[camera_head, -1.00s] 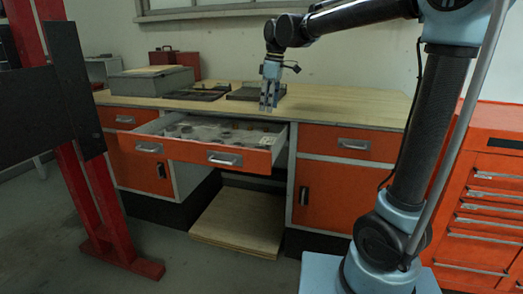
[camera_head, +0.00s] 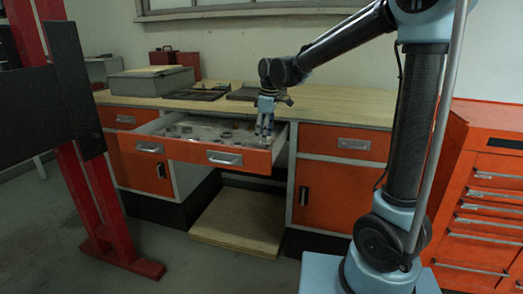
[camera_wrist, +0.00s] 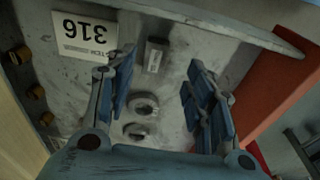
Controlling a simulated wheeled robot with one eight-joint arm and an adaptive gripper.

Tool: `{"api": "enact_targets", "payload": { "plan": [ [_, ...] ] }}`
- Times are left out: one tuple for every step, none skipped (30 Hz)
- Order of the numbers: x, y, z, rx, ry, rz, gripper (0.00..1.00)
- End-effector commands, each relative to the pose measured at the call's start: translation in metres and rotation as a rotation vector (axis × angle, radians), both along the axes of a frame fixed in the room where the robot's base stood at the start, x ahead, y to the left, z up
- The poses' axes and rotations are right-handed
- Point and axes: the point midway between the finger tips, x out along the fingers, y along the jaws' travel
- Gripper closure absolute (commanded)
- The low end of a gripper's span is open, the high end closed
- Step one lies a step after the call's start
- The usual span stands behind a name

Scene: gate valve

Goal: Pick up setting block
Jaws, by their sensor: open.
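A small dark rectangular block with a pale top face, which looks like the setting block (camera_wrist: 155,56), lies on the grey drawer floor in the wrist view. It lies beyond my fingertips, roughly between their lines, and apart from both. My gripper (camera_wrist: 160,90) is open, with nothing between its blue fingers. In the head view my gripper (camera_head: 265,138) points down into the right part of the open drawer (camera_head: 190,151). The block cannot be made out in the head view.
In the wrist view two metal rings (camera_wrist: 143,104) lie between the fingers. A card marked 316 (camera_wrist: 85,33) lies beside the block, and several brass pieces (camera_wrist: 20,55) are at the left. The orange drawer front (camera_wrist: 275,85) rises at the right.

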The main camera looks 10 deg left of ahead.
Motion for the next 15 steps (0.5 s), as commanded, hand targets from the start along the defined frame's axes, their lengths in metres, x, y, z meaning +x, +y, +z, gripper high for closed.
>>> {"api": "enact_targets", "payload": {
  "plan": [
    [0.001,0.001,-0.004,0.0,0.0,0.0,0.52],
    [0.002,0.002,-0.006,0.0,0.0,0.0,0.52],
    [0.003,0.003,-0.011,0.0,0.0,0.0,0.52],
    [0.004,0.004,-0.015,0.0,0.0,0.0,0.52],
    [0.006,0.005,-0.019,0.0,0.0,0.0,0.52],
    [0.007,0.006,-0.024,0.0,0.0,0.0,0.52],
    [0.008,0.007,-0.028,0.0,0.0,0.0,0.52],
    [0.009,0.008,-0.032,0.0,0.0,0.0,0.52],
    [0.008,0.008,-0.037,0.0,0.0,0.0,0.52],
    [0.008,0.008,-0.04,0.0,0.0,0.0,0.52],
    [0.008,0.009,-0.043,0.0,0.0,0.0,0.52],
    [0.008,0.009,-0.046,0.0,0.0,0.0,0.52],
    [0.008,0.009,-0.047,0.0,0.0,0.0,0.52],
    [0.008,0.009,-0.048,0.0,0.0,0.0,0.52],
    [0.008,0.009,-0.049,0.0,0.0,0.0,0.52]
  ]
}}
